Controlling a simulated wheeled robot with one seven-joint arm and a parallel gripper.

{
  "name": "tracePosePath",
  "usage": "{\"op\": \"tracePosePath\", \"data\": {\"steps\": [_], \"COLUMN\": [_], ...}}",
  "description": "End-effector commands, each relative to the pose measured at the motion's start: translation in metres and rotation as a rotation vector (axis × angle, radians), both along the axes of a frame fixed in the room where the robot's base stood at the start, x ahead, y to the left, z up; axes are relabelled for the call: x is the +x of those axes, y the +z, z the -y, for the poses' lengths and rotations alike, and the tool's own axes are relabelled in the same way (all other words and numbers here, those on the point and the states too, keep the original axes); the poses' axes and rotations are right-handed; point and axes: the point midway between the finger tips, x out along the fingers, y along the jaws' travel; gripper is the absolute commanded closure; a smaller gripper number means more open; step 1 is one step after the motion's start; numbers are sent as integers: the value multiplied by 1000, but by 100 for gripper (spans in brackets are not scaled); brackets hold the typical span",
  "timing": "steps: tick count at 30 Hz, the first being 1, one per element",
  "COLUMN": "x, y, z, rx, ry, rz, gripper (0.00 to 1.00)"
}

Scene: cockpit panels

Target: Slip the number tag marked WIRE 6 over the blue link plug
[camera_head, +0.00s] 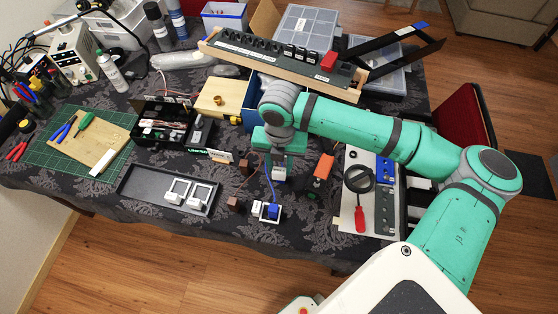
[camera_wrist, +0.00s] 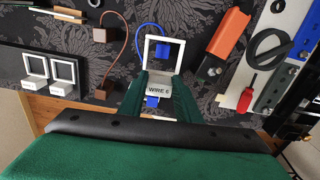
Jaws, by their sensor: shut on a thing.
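My gripper (camera_head: 278,160) is shut on the number tag, its green fingers on either side of the label. The white label (camera_wrist: 159,91) reads WIRE 6, and the tag's open square frame (camera_wrist: 147,52) extends past the fingertips. The held tag (camera_head: 279,174) is above the table in the head view. The blue link plug (camera_head: 273,211) stands on the table, nearer the front edge than the tag in that view. Part of the plug (camera_wrist: 152,101) shows just below the label in the wrist view. The tag appears apart from the plug; its exact height is unclear.
White pieces (camera_head: 258,208) flank the plug; I cannot tell what they are. A dark tray (camera_head: 140,187) with two similar tags lies left. An orange block (camera_head: 323,168), a red screwdriver (camera_head: 360,219) and brown blocks (camera_head: 233,203) are nearby. A blue cable (camera_head: 268,188) rises beside the tag.

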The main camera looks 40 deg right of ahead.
Motion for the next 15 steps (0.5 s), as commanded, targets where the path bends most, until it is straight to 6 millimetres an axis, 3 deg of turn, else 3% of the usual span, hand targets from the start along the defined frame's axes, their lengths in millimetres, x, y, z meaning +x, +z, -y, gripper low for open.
{"op": "tracePosePath", "data": {"steps": [15], "x": [0], "y": [-27], "z": [1], "rx": [0], "ry": [-3], "rz": [1], "gripper": [91]}}
